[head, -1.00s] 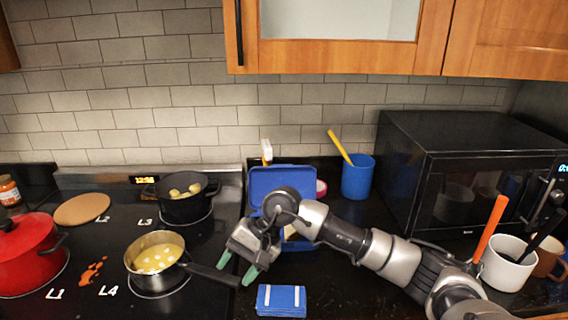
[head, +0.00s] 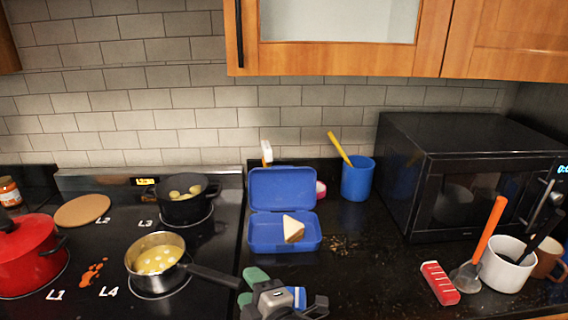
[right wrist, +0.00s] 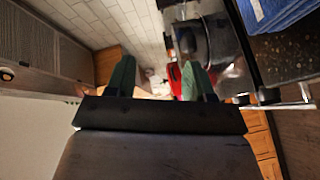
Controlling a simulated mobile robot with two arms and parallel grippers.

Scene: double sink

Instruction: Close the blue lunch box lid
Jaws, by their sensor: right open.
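The blue lunch box (head: 262,236) stands open on the dark counter. Its lid (head: 283,187) is raised roughly upright at the back, towards the wall. A sandwich piece (head: 293,229) lies in the right part of the box. My right gripper (head: 250,287) is low in the head view, in front of the box and apart from it. Its green fingers are apart with nothing between them, and they also show in the right wrist view (right wrist: 158,82). My left gripper is not in view.
A blue packet (head: 320,306) is mostly hidden behind my right gripper. The saucepan handle (head: 214,276) reaches towards the gripper from the left.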

